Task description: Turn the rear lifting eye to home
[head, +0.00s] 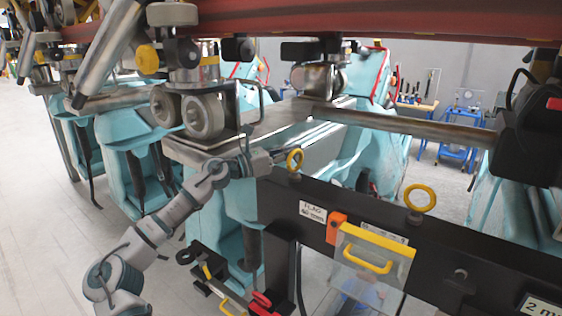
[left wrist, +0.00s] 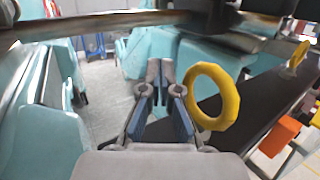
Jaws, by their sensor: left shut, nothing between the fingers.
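Two yellow lifting eyes stand on the black beam. The nearer one to my arm (head: 301,160) is beside my left gripper (head: 283,156); the other (head: 420,209) stands farther right with its ring facing the head camera. Which one is the rear eye I cannot tell. In the left wrist view the close eye (left wrist: 234,100) is large, just right of the fingers (left wrist: 160,72). The fingers meet at their tips with nothing between them. The ring seems not to be held; whether a finger touches it I cannot tell. My right gripper is out of view.
The black beam (head: 470,275) carries a FLAG label (head: 312,211), an orange block (head: 336,228) and a clear cover with a yellow handle (head: 367,261). Steel wheels (head: 203,117) and a metal bar (head: 410,124) hang close above my arm. Open floor lies at left.

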